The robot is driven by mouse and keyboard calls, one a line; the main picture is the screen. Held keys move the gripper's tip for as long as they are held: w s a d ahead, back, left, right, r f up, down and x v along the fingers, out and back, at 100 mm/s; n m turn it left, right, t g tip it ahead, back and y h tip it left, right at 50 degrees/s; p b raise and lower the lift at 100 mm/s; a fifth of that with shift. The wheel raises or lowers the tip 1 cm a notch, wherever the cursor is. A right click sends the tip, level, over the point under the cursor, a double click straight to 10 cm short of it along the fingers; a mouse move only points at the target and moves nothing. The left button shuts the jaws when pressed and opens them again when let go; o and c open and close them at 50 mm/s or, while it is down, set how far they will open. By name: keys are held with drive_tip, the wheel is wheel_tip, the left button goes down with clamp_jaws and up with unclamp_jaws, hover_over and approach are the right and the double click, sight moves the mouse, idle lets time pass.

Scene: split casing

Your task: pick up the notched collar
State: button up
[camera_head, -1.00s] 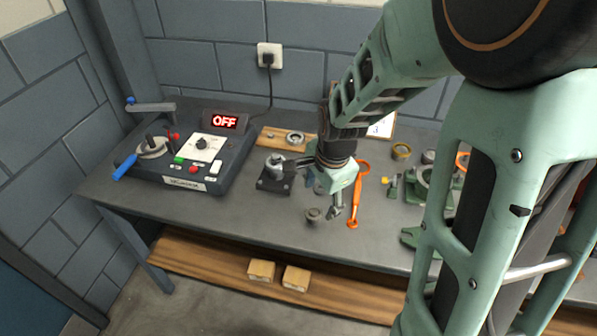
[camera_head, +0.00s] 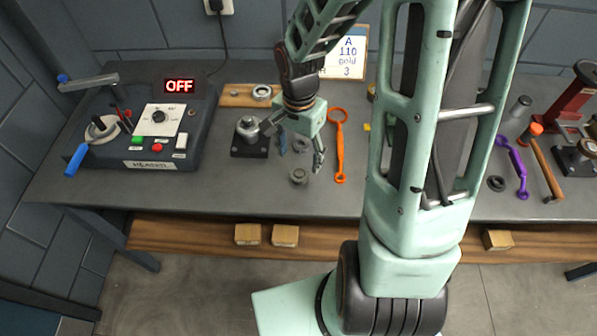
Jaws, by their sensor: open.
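My gripper (camera_head: 293,146) is open and empty, low over the middle of the bench, with one finger reaching left and one reaching down. A small grey ring-shaped part (camera_head: 298,176) lies on the bench just below the lower fingertip. A dark grey ring (camera_head: 300,145) lies between the spread fingers, partly hidden. The notches are too small to make out, so I cannot tell which ring is the notched collar. A silvery ring (camera_head: 262,92) lies on a wooden board behind the gripper.
A black block with a metal cylinder (camera_head: 248,132) stands close left of the gripper. An orange wrench (camera_head: 339,145) lies close on the right. The heater box (camera_head: 165,130) reads OFF. A dark ring (camera_head: 495,183) and a purple wrench (camera_head: 518,170) lie right. The front-left bench is clear.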

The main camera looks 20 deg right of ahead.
sight(299, 173)
drive_tip(key=shift+w+f, duration=0.2)
drive_tip(key=shift+f, duration=2.8)
drive_tip(key=shift+f, duration=0.25)
drive_tip(key=shift+c, duration=0.3)
drive_tip(key=c, duration=1)
